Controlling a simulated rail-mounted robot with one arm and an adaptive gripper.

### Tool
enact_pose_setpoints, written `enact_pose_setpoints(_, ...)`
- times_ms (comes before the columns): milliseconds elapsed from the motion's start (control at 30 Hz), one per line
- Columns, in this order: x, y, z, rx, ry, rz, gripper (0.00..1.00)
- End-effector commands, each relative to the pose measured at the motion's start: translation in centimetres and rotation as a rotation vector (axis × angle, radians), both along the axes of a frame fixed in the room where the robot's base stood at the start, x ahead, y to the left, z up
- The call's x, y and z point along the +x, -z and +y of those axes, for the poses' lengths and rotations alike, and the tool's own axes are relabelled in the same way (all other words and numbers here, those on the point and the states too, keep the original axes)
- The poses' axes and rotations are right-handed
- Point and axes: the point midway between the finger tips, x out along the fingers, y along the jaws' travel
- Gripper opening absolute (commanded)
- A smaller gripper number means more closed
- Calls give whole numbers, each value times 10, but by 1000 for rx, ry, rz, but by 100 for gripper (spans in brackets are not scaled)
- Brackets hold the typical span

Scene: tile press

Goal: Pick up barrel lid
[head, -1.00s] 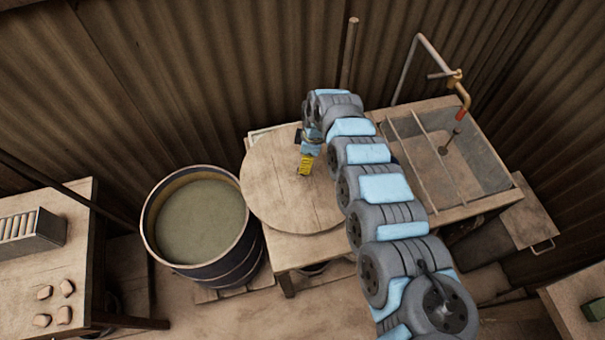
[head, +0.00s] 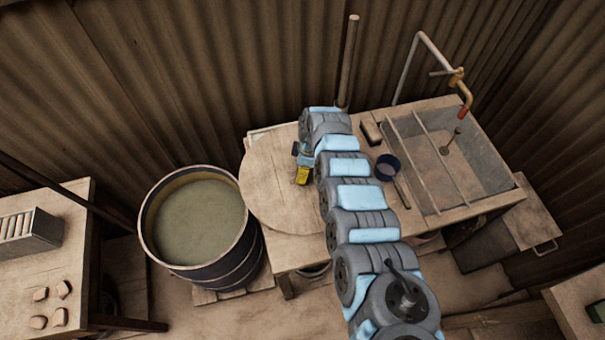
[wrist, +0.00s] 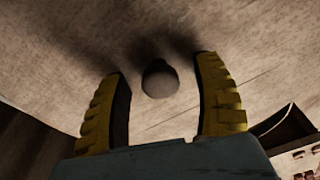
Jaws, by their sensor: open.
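The barrel lid (head: 275,190) is a large round wooden disc lying on the wooden table, partly hidden by my arm. It also shows in the wrist view (wrist: 60,50), with a round dark knob (wrist: 160,79) on it. My gripper (head: 302,177) has yellow fingers and is over the lid. In the wrist view my gripper (wrist: 164,95) is open, with one finger on each side of the knob and visible gaps between. The knob is hidden in the head view. The barrel (head: 153,240) stands open left of the lid, filled with murky greenish liquid.
A sink (head: 480,180) with a tap (head: 462,95) is at the right of the table. A dark-rimmed pot or ladle (head: 388,167) and a small block (head: 371,131) lie between my arm and the sink. Another table (head: 70,250) with several small pieces stands at the left.

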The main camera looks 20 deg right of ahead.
Motion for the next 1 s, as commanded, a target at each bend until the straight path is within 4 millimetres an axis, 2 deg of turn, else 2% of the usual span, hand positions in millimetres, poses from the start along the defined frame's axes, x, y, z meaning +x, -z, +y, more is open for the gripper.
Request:
enact_pose_setpoints(167,0,0,0,0,-1,1,66)
enact_pose_setpoints(267,0,0,0,0,0,1,43)
enact_pose_setpoints(400,0,0,0,0,0,1,3)
enact_pose_setpoints(433,0,0,0,0,0,1,0)
enact_pose_setpoints(767,0,-3,0,0,-1,1,0)
enact_pose_setpoints(1000,0,-26,-1,0,0,0,0)
